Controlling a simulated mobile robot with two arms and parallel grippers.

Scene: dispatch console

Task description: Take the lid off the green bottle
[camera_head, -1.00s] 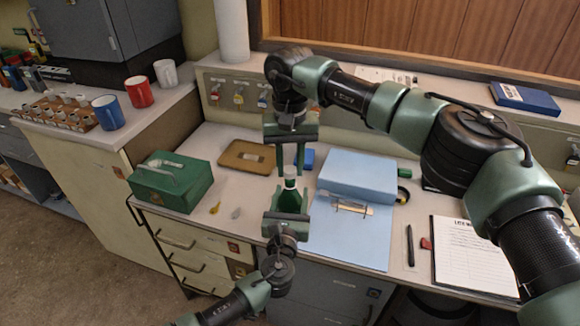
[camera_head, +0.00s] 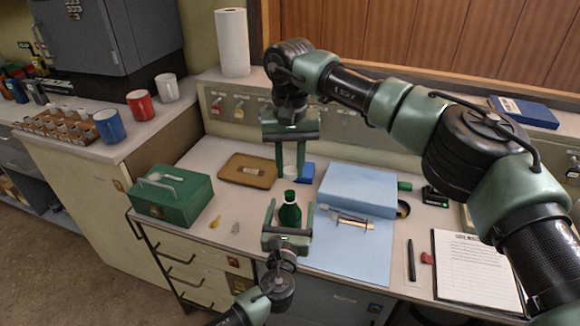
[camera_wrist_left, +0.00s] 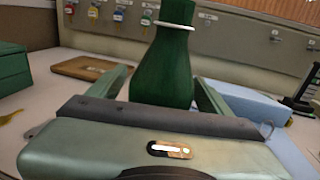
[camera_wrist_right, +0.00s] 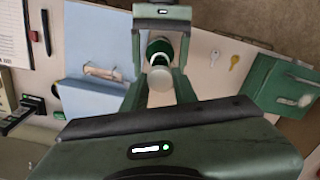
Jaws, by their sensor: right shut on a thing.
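The green bottle (camera_head: 289,216) is upright near the desk's front edge, its white-ringed neck bare in the left wrist view (camera_wrist_left: 176,25). My left gripper (camera_head: 289,206) is open, with one finger on each side of the bottle; the gripper hides the bottle's base. My right gripper (camera_head: 290,172) points down, shut on the white lid (camera_head: 289,171). The lid is apart from the bottle, above its neck and seen behind it in the head view. In the right wrist view the lid (camera_wrist_right: 161,89) is a pale disc between the fingers.
A green cash box (camera_head: 172,196) and two keys (camera_head: 215,222) lie left of the bottle. A brown tray (camera_head: 247,171) and a small blue block (camera_head: 307,173) lie behind. A light blue box (camera_head: 357,189), blue sheet and clipboard (camera_head: 472,265) occupy the right.

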